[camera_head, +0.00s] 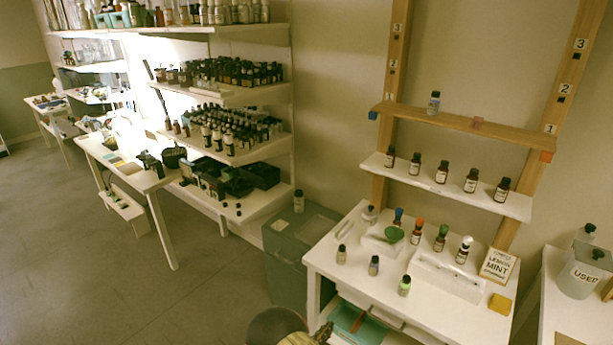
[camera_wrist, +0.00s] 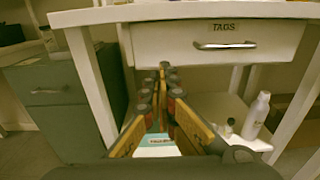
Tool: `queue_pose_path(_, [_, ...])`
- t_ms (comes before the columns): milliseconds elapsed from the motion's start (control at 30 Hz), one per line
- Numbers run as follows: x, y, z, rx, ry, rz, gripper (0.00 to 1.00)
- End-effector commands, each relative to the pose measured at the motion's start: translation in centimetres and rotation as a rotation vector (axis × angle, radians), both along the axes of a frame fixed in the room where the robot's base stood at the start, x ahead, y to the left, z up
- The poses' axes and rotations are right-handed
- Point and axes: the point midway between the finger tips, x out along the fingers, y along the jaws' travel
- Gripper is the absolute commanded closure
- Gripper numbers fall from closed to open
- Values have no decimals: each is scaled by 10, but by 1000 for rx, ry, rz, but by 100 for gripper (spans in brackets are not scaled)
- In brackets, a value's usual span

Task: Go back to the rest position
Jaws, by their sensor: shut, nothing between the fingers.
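My gripper (camera_wrist: 163,72) shows in the wrist view with its two yellow-and-dark fingers closed together at the tips and nothing between them. It points toward the space under the white table, to the left of and below the drawer (camera_wrist: 228,40) labelled TAGS. In the head view, my gripper (camera_head: 323,332) is at the bottom edge, low in front of the white worktable (camera_head: 322,262). Most of my arm is outside that view.
Several small bottles and a LEMON MINT sign (camera_head: 498,265) stand on the worktable. Above it are a white shelf (camera_head: 400,178) and a wooden shelf (camera_head: 450,119). A green-grey cabinet (camera_head: 287,262) stands left. A white bottle (camera_wrist: 256,115) is on the lower shelf. Floor is clear at left.

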Motion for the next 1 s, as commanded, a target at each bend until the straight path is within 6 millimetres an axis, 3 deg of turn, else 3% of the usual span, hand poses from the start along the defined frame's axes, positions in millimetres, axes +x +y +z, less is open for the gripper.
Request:
queue_pose_path(200, [-55, -47, -31, 60, 105, -193, 100])
queue_pose_path(367, [-103, -75, -18, 171, 135, -411, 100])
queue_pose_path(633, [-172, -97, 46, 477, 80, -810, 100])
queue_pose_path(1000, [-243, -85, 144, 1014, -103, -1267, 100])
